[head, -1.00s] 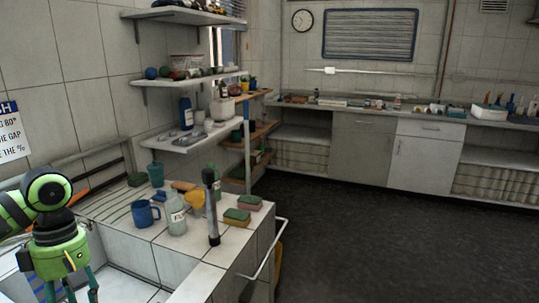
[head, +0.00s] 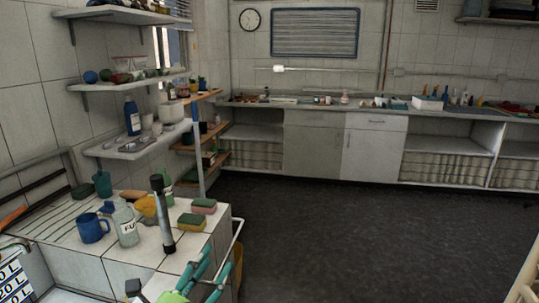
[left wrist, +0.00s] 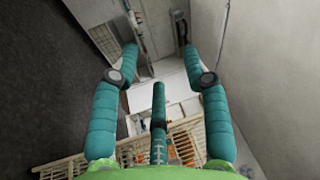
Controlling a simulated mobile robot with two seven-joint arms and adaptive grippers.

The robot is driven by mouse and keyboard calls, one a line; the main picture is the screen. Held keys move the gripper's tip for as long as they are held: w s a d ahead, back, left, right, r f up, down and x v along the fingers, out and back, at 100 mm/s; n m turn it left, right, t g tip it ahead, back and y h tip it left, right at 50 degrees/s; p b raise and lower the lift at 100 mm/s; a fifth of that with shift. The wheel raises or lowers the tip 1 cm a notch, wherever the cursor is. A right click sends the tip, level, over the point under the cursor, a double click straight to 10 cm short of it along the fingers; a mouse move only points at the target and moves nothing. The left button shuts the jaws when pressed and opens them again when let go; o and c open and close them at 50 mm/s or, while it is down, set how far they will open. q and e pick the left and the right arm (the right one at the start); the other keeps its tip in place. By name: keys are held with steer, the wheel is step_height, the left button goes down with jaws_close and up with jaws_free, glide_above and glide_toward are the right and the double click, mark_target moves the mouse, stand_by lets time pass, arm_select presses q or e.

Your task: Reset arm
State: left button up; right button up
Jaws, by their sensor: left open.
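My left gripper (head: 218,260) shows at the bottom of the head view, in front of the tiled sink counter's right end. Its teal fingers are spread and nothing is between them. In the left wrist view the same gripper (left wrist: 159,55) also has its two long fingers wide apart and empty. Most of the left arm is out of the head view. My right gripper is not in view.
The tiled counter (head: 120,258) holds a blue mug (head: 91,228), a clear bottle (head: 126,226), a dark upright cylinder (head: 163,215) and sponges (head: 191,222). A metal rail (head: 231,250) runs along its right side. Open dark floor (head: 350,240) lies to the right.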

arm_select(q)
steer(key=s+a+f+n+g+y, duration=0.35)
steer(key=f+n, duration=0.25)
steer(key=f, duration=0.3)
steer(key=s+a+f+n+g+y, duration=0.35)
steer(key=f+n+y, duration=0.2)
steer(key=f, duration=0.25)
steer(key=s+a+f+n+g, duration=0.1)
steer(key=s+f+n+g, duration=0.25)
steer(key=s+f, duration=0.4)
steer(key=s+f+n+g, duration=0.3)
steer(key=s+f+g, duration=0.2)
steer(key=s, duration=0.5)
step_height(320, 180, down, 23)
steer(key=s+g, duration=0.1)
steer(key=s, duration=0.1)
steer(key=s+a+f+g, duration=0.1)
steer(key=s+a+f, duration=0.2)
steer(key=s+f, duration=1)
steer(key=s, duration=0.3)
steer(key=shift+f+h, duration=0.3)
steer(key=shift+f, duration=0.1)
